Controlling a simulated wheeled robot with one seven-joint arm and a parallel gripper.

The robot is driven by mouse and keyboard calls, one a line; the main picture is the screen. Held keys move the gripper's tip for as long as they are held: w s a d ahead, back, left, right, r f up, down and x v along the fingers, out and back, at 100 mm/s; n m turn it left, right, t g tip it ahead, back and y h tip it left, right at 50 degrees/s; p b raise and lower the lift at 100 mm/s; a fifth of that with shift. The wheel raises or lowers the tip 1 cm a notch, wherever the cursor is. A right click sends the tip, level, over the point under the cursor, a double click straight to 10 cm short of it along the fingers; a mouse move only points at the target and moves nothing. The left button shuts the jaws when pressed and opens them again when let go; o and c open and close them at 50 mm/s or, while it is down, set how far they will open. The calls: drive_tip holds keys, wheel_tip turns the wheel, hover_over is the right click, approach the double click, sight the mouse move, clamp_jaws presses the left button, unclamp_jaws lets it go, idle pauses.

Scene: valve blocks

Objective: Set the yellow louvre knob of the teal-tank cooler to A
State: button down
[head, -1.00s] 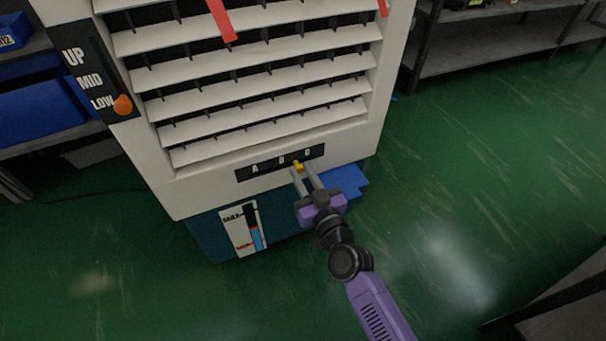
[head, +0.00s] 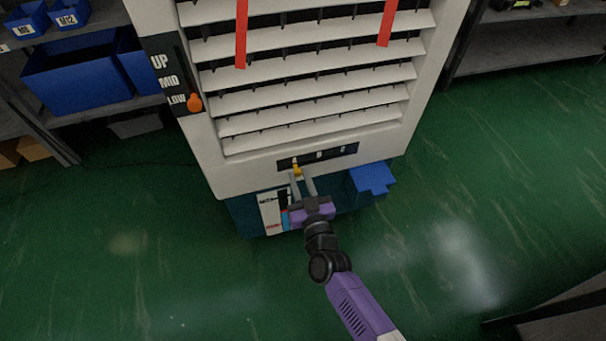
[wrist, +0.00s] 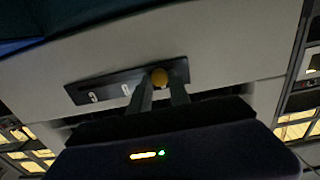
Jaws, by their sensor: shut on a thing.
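The cooler (head: 215,150) has white louvres above a black lettered strip (head: 345,151) and a teal tank (head: 245,217) at its base. The yellow louvre knob (head: 297,170) is at the left end of the strip, at or close to the A mark, which the knob and fingers partly cover. The two marks to its right are clear. My gripper (head: 303,180) is shut on the knob. In the wrist view the yellow knob (wrist: 159,76) sits between my fingertips (wrist: 160,88), at the strip's right end, with two pale marks to its left.
An orange slider knob (head: 195,103) stands at LOW on the left panel. A tank gauge (head: 270,212) and a blue part (head: 372,179) are low on the cooler. Red ribbons (head: 241,35) hang over the louvres. Shelves with blue bins (head: 80,72) stand left. Green floor is clear in front.

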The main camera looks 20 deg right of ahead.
drive_tip(key=shift+a, duration=0.35)
drive_tip(key=c, duration=1.2)
unclamp_jaws()
drive_tip(key=shift+d, duration=0.1)
drive_tip(key=shift+s, duration=0.25)
drive_tip(key=s+p, duration=0.1)
drive_tip(key=s, duration=0.6)
drive_tip(key=shift+s+p, duration=0.2)
drive_tip(key=shift+p, duration=0.1)
drive_tip(key=shift+f, duration=0.1)
